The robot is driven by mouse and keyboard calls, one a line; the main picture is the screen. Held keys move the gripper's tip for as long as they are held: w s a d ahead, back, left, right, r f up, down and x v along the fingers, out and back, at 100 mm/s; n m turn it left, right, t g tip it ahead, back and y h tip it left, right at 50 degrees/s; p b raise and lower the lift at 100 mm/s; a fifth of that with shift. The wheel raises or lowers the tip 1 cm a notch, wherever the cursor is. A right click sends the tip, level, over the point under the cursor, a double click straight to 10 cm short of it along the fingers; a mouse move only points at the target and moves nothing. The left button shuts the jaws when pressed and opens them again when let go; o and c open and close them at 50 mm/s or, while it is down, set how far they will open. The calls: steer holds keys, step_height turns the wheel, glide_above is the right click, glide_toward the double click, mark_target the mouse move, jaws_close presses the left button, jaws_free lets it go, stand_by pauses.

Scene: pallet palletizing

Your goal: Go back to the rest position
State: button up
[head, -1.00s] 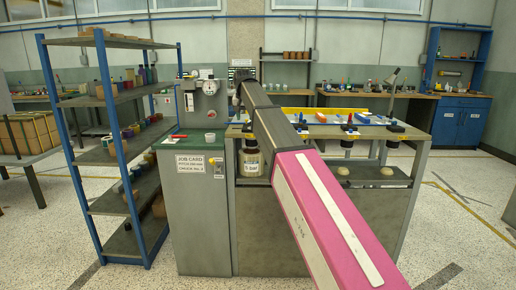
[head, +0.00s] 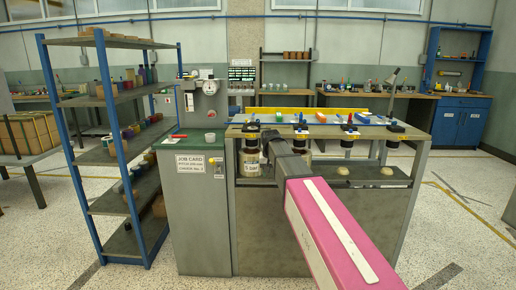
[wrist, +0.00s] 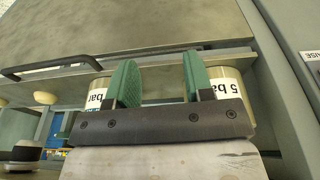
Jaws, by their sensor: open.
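My gripper (wrist: 158,78) is open in the wrist view. Its two green fingers stand apart with nothing between them. A jar labelled "5 bar" (wrist: 233,78) shows behind the right finger, and another jar with a partly covered "bar" label (wrist: 96,96) shows behind the left one. In the head view, my arm reaches low to the front of the grey workbench (head: 333,203). The fingers are hidden there behind the dark end of the arm. A labelled jar (head: 250,172) stands on the bench's lower shelf, just left of the arm end.
A grey cabinet with a job card (head: 191,165) stands left of the bench, beside a blue-framed shelf rack (head: 119,120). Open floor (head: 455,220) lies to the right.

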steer(key=s+d+f+g, duration=0.1)
steer(key=s+d+f, duration=0.5)
steer(key=s+f, duration=0.6)
steer(key=s+d+f+g, duration=0.1)
steer(key=s+d+f, duration=0.6)
steer(key=s+f, duration=0.5)
steer(key=shift+s+d, duration=0.15)
steer(key=shift+s, duration=0.5)
